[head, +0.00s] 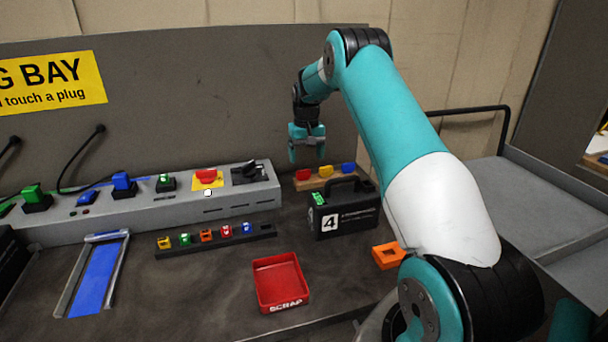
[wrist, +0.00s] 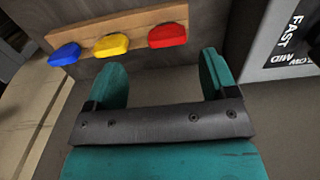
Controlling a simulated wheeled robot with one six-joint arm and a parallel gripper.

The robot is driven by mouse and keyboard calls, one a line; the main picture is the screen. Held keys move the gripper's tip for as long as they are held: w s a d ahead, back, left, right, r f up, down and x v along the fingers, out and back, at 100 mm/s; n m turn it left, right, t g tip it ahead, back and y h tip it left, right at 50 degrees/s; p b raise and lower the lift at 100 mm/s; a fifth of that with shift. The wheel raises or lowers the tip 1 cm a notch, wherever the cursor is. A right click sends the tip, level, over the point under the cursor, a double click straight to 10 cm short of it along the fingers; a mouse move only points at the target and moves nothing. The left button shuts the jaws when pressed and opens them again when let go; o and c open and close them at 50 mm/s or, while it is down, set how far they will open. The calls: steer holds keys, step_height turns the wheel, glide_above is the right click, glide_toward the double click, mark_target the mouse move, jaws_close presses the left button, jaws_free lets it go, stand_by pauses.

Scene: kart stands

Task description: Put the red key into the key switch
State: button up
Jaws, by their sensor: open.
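The red key (head: 303,174) sits at the left end of a wooden rack, beside a yellow key (head: 326,171) and a blue key (head: 348,168). In the wrist view the red key (wrist: 167,35) shows beyond my fingertips, between their lines and apart from them. My gripper (head: 307,157) is open and empty above the rack, fingers pointing down. It also shows in the wrist view (wrist: 162,75). I cannot clearly make out the key switch; the grey console (head: 130,208) carries several fittings, including a red knob on a yellow plate (head: 206,180) and a black dial unit (head: 246,172).
A black case (head: 343,221) marked 4 stands in front of the rack. A red scrap tray (head: 280,282), a black strip of coloured pieces (head: 215,237) and an orange block (head: 388,256) lie on the bench. Bare bench shows left of the tray.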

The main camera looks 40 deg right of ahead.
mark_target(304, 171)
steer(key=shift+a+f+p, duration=0.25)
steer(key=shift+f+p, duration=0.2)
steer(key=shift+f, duration=1.2)
steer(key=shift+a+f+p, duration=0.2)
steer(key=shift+f+p, duration=0.2)
steer(key=shift+f, duration=1.2)
steer(key=shift+c, duration=0.3)
steer(key=c, duration=0.9)
